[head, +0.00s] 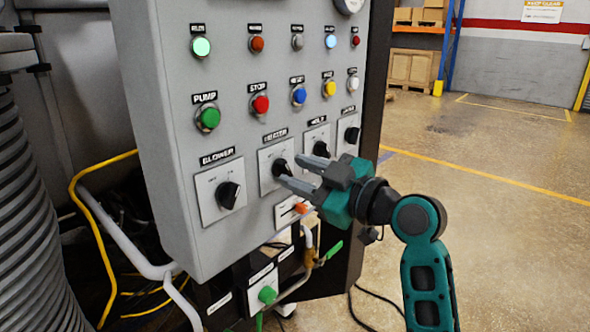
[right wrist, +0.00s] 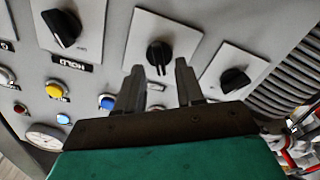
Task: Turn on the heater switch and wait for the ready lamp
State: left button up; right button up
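The heater switch (head: 281,167) is a black rotary knob on a white plate, in the lower row of the grey panel. My right gripper (head: 291,170) is open, with its fingertips at this knob. In the right wrist view, which is turned over, the heater knob (right wrist: 158,55) shows just beyond and between the separated fingertips (right wrist: 158,68). I cannot tell whether they touch it. Small lamps line the panel's top row; the pale green lamp (head: 201,47) and the light blue lamp (head: 330,41) look bright. Their labels are too small to read, so I cannot pick out the ready lamp. My left gripper is not in view.
The blower knob (head: 228,195) is left of the heater switch and the hold knob (head: 321,149) is right. Above are the green pump button (head: 208,117) and red stop button (head: 260,104). Pipes and a yellow cable (head: 76,185) lie at the left. Open floor (head: 480,170) stretches right.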

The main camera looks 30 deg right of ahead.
jog(key=shift+x, duration=0.85)
jog(key=shift+s, duration=0.1)
jog(key=shift+c, duration=0.3)
grip_shut()
